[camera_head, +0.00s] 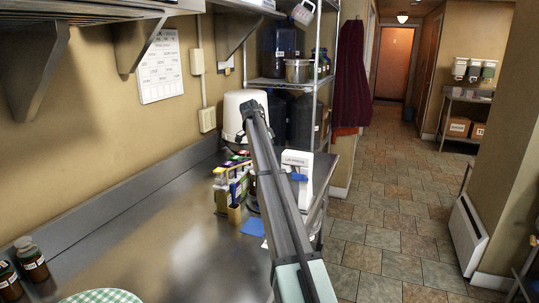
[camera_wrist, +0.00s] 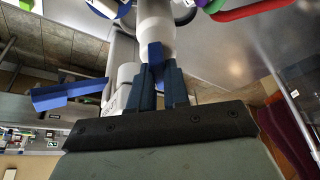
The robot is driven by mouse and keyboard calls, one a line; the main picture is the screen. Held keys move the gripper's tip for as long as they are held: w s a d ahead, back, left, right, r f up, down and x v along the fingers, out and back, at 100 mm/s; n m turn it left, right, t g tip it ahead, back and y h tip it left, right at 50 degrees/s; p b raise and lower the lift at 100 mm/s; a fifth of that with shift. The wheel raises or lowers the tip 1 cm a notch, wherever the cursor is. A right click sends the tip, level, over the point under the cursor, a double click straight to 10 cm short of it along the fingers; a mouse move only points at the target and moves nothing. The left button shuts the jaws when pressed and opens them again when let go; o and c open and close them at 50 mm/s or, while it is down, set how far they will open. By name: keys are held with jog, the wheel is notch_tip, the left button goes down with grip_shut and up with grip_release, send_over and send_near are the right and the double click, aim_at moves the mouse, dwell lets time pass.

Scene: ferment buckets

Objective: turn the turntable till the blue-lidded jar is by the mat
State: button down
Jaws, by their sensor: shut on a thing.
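In the wrist view, my gripper (camera_wrist: 163,75) has its dark blue fingers shut on a narrow blue piece (camera_wrist: 155,52); what it belongs to is unclear. A white cylinder (camera_wrist: 155,28) is just beyond the fingertips. Red (camera_wrist: 255,10) and green (camera_wrist: 215,5) parts show at that view's top edge. In the head view, my arm crosses the scene and hides most of the turntable area; the gripper cannot be made out there. A blue mat (camera_head: 253,227) lies flat on the counter, left of my arm. I cannot single out the blue-lidded jar.
The steel counter (camera_head: 170,235) is mostly clear at front left. Cartons with coloured tops (camera_head: 232,180) stand left of my arm, before a white bucket (camera_head: 233,115). A white labelled box (camera_head: 299,163) is right of it. Dark bottles (camera_head: 32,262) and a green checked cloth (camera_head: 100,297) are near left.

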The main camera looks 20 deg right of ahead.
jog(key=shift+s+a+f, duration=0.1)
jog(key=shift+s+f, duration=0.15)
jog(key=shift+f, duration=0.1)
jog(key=c, duration=1.3)
grip_release()
jog(key=shift+o, duration=0.9)
jog(key=shift+w, duration=0.1)
jog(key=shift+w+r, duration=0.1)
jog(key=shift+r, duration=0.15)
jog(key=v, duration=1.3)
jog(key=shift+r, duration=0.3)
